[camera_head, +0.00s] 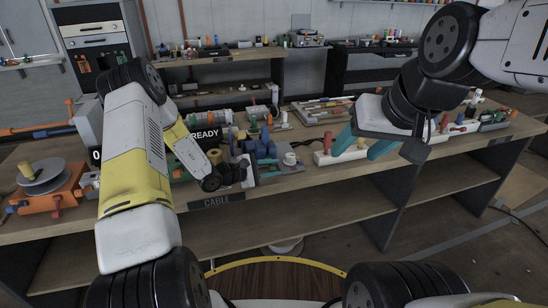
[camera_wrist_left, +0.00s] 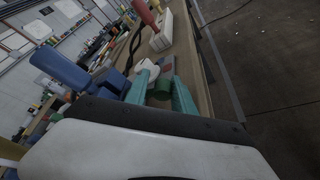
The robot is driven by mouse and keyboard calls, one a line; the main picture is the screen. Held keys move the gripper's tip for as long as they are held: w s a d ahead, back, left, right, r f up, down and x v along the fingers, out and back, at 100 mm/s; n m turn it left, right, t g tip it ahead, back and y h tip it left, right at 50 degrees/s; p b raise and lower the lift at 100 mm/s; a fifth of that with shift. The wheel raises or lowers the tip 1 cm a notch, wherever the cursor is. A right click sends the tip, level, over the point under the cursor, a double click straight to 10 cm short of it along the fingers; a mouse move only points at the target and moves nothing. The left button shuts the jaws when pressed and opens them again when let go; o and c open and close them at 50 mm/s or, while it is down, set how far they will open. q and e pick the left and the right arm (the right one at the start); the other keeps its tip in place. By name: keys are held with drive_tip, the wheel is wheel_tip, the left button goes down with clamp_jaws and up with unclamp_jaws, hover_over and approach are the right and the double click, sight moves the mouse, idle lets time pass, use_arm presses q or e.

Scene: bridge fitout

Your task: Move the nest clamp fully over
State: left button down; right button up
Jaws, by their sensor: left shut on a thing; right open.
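My left gripper (camera_head: 262,172) reaches over the front of the bench beside the blue fixture (camera_head: 264,150), its fingers mostly hidden by the wrist. My right gripper (camera_head: 352,156) is open and empty above the bench, to the right.
A white block with a red handle (camera_head: 324,156) stands right of the fixture, below the right gripper. An orange base with a grey disc (camera_head: 44,180) is at the far left. Trays and tools crowd the bench's back. The front edge has a CABLE label (camera_head: 216,201).

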use_arm(q)
drive_tip(key=shift+a+f, duration=0.15)
drive_tip(key=shift+f, duration=0.05)
drive_tip(key=c, duration=1.1)
unclamp_jaws()
drive_tip(key=shift+r, duration=0.1)
